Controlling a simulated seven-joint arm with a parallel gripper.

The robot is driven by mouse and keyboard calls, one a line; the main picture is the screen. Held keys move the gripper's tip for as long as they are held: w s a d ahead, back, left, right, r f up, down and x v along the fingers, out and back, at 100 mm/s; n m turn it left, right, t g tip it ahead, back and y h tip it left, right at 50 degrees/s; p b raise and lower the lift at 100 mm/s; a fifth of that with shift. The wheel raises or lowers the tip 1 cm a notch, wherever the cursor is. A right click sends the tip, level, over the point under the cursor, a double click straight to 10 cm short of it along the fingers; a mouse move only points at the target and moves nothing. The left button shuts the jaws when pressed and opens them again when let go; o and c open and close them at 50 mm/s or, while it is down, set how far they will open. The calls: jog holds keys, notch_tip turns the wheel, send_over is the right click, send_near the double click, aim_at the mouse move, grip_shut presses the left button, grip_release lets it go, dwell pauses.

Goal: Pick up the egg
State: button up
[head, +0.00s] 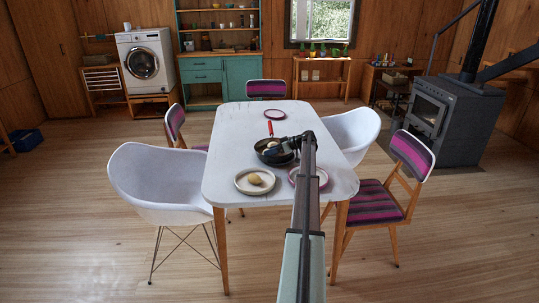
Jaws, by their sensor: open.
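A dark frying pan (261,148) with a red handle (270,128) sits on the white table. A small pale thing (272,144) shows in the pan; it may be an egg, but it is too small to be sure. A rounded yellowish-beige thing (254,179), egg-like or potato-like, lies on a pale plate (241,188) at the table's near side. My gripper (271,153) is open, over the pan close to the pale thing. I cannot tell whether it touches it. My gripper and arm hide the pan's right side.
A pink-rimmed plate (323,179) lies partly behind my arm. Another pink-rimmed plate (275,114) lies toward the far end of the white table (228,140). Chairs stand around the table, including a white one (155,180) at left. The table's left part is clear.

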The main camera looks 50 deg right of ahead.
jog(key=shift+a+f, duration=0.25)
jog(key=shift+f, duration=0.3)
jog(key=c, duration=0.6)
jog(key=shift+s, duration=0.1)
jog(key=c, duration=0.6)
jog(key=shift+o, duration=0.2)
